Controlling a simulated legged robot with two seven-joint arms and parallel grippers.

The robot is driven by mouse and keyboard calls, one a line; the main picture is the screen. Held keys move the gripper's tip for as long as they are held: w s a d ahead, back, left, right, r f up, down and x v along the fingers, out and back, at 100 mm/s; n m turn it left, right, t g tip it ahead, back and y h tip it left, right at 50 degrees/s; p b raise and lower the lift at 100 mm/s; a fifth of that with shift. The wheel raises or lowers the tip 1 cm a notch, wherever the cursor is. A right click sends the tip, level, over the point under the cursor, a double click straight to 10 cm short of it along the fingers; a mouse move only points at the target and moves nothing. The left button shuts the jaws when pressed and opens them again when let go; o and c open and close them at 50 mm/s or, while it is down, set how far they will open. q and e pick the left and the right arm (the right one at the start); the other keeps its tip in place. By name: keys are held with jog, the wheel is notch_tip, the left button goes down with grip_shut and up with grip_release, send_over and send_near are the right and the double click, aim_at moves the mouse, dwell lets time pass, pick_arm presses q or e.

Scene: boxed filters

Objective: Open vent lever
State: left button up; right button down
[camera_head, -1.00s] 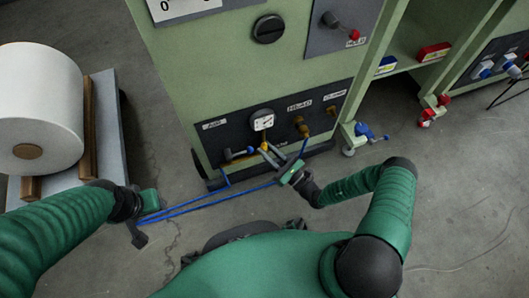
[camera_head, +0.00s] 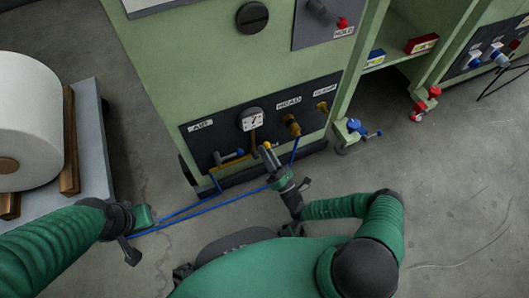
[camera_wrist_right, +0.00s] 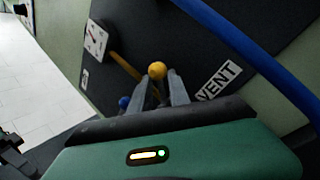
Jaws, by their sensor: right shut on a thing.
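The vent lever shows as a yellow knob (camera_wrist_right: 157,70) between my right gripper's fingertips in the right wrist view, beside the white VENT label (camera_wrist_right: 218,80). In the head view its yellow tip (camera_head: 267,146) shows at the low dark panel. My right gripper (camera_head: 268,152) is shut on the lever, and its two grey fingers (camera_wrist_right: 160,92) sit close together there. The lever's stem is mostly hidden by the fingers. My left gripper (camera_head: 131,236) is low at the left, away from the panel; its jaws are too unclear to read.
A blue hose (camera_head: 217,204) runs across the floor below. A white roll (camera_head: 28,105) on a pallet stands left.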

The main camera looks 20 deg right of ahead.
pick_arm(q)
jog(key=shift+f, duration=0.2)
pick_arm(e)
jog(key=shift+d+f+m+h, duration=0.15)
jog(key=shift+m+h, duration=0.25)
jog(key=shift+m, duration=0.2)
jog(key=c, duration=1.5)
grip_release()
